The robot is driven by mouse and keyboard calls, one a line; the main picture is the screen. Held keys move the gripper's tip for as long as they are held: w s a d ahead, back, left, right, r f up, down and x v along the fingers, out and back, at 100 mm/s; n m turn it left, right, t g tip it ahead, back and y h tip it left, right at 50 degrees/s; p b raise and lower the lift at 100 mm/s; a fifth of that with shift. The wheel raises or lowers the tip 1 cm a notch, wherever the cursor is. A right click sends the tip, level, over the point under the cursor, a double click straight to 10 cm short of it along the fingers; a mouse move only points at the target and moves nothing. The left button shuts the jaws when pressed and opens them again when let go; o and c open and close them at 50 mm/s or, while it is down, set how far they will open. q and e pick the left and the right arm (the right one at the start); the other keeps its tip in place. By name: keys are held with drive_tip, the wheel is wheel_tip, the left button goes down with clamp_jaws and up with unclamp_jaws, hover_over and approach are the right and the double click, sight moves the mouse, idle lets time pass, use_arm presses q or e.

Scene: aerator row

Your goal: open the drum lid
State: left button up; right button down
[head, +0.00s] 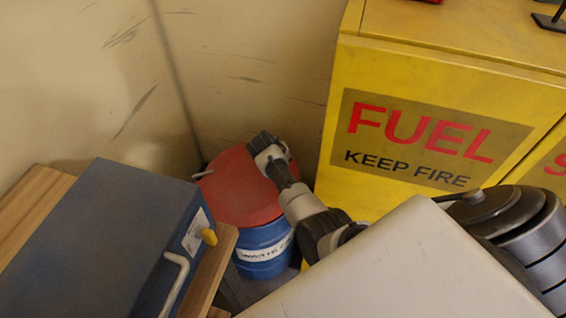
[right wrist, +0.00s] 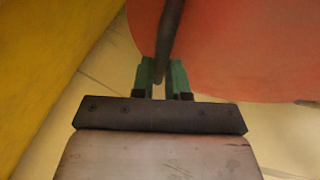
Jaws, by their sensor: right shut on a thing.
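The drum stands in the corner in the head view, with a blue body (head: 263,248) carrying a white label and a round red lid (head: 236,190) on top. I cannot tell whether the lid is seated or slightly raised. My right gripper (head: 263,143) is at the lid's far edge. In the right wrist view my right gripper (right wrist: 163,78) has its green fingers shut on a dark bar (right wrist: 169,38), which runs over the red lid (right wrist: 235,50). My left gripper is not in view.
A yellow fuel cabinet (head: 345,160) stands close on the drum's right. A blue-grey box (head: 100,235) with a pale handle sits on a wooden surface (head: 30,205) at left. Scuffed walls (head: 235,60) close in behind the drum.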

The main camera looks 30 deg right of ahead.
use_arm(q)
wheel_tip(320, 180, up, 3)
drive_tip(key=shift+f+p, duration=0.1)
drive_tip(key=shift+p, duration=0.85)
use_arm(e)
drive_tip(key=w+a+r+g+h, duration=0.1)
drive_tip(key=w+a+r+h, duration=0.2)
drive_tip(key=a+r, duration=0.5)
wheel_tip(320, 180, up, 4)
drive_tip(key=shift+w+f+n, duration=0.1)
drive_tip(key=shift+w+n, duration=0.15)
drive_tip(key=shift+n, duration=0.15)
drive_tip(key=c, duration=1.1)
unclamp_jaws()
drive_tip(key=shift+f, duration=0.1)
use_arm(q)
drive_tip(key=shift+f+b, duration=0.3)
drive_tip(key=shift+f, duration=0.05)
use_arm(e)
drive_tip(key=v, duration=1.1)
drive_tip(key=shift+w+a+f, duration=0.15)
drive_tip(key=shift+f, duration=0.05)
